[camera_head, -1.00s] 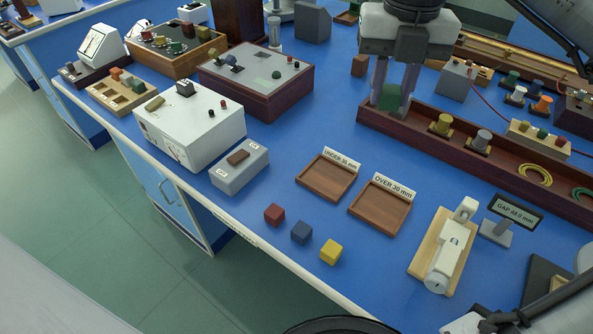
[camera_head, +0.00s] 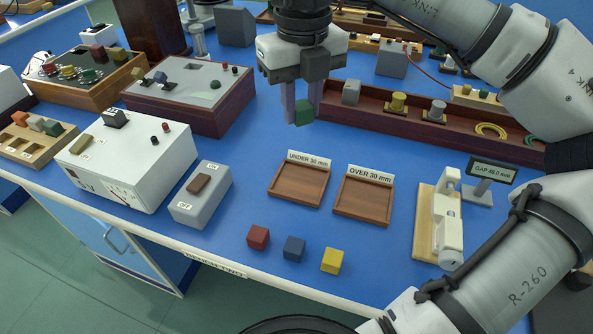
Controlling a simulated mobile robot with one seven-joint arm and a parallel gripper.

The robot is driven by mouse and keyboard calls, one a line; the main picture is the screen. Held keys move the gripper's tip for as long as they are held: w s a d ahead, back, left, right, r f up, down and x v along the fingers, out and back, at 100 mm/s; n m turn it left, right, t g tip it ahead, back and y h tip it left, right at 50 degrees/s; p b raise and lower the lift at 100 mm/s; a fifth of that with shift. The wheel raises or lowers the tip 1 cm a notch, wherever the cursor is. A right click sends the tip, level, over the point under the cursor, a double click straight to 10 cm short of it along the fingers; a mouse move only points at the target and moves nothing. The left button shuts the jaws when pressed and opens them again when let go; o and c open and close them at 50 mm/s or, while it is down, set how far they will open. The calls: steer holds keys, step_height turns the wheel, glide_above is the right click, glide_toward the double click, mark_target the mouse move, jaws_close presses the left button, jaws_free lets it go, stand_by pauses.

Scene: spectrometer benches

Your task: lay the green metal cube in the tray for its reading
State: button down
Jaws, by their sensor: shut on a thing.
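My gripper (camera_head: 303,106) points down, shut on the green cube (camera_head: 304,113) between its grey fingers. It appears above the blue bench, beyond the trays and by the left end of the long wooden trough. The shallow wooden tray marked "UNDER 30 mm" (camera_head: 296,186) is empty. The tray marked "OVER 30 mm" (camera_head: 362,201) beside it on the right is also empty. To their right stands a white gauge on a wooden base (camera_head: 424,222) with nothing seen between its jaws. Its small display (camera_head: 493,168) appears to read "GAP 48.0 mm".
Red (camera_head: 258,237), blue (camera_head: 293,248) and yellow (camera_head: 332,260) cubes lie near the front edge. A grey switch box (camera_head: 203,200) and a white meter box (camera_head: 135,165) stand left. The dark red trough (camera_head: 440,130) runs right behind the trays. Bare bench separates gripper and trays.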

mark_target(300, 181)
step_height(300, 181, down, 14)
steer(key=shift+f, duration=0.25)
stand_by(0.3)
steer(key=shift+f+b, duration=0.2)
steer(key=shift+b, duration=0.2)
steer(key=c, duration=1.1)
jaws_free()
steer(key=shift+r, duration=0.1)
steer(key=shift+c, duration=0.2)
steer(key=shift+r+p, duration=0.25)
steer(key=shift+p, duration=0.2)
step_height(300, 181, up, 12)
steer(key=shift+f, duration=0.1)
